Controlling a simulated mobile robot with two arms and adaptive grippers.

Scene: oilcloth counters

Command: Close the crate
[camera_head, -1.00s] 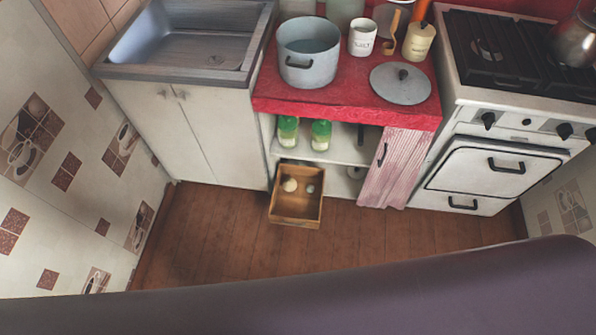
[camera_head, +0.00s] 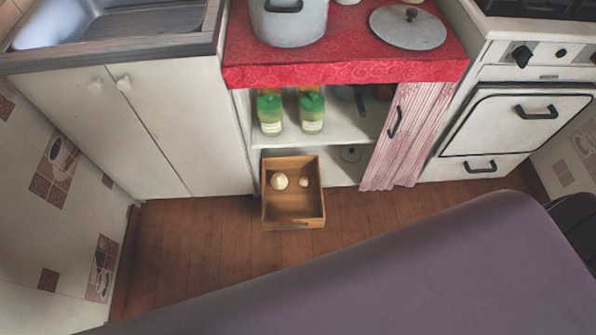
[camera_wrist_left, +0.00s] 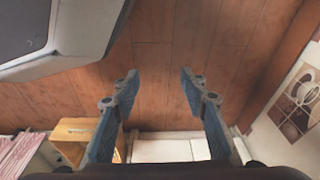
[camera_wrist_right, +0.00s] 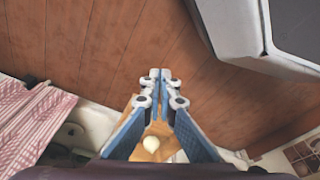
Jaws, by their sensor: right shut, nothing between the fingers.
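The crate (camera_head: 292,222) is a wooden drawer-like box, pulled out at floor level below the red-topped counter. Two pale round items (camera_head: 279,181) lie inside it. It also shows in the left wrist view (camera_wrist_left: 75,131), left of my left gripper (camera_wrist_left: 158,76), which is open and empty. My right gripper (camera_wrist_right: 160,74) is shut and empty; part of the crate (camera_wrist_right: 130,104) with a pale item shows behind and between its fingers in the right wrist view. Neither gripper is in the head view, and neither visibly touches the crate.
A shelf (camera_head: 345,125) with green-capped bottles (camera_head: 270,115) is above the crate. A striped curtain (camera_head: 405,140) hangs to its right and a white cabinet (camera_head: 150,130) stands to its left. The wooden floor (camera_head: 200,250) in front is clear. A stove (camera_head: 520,130) stands at the right.

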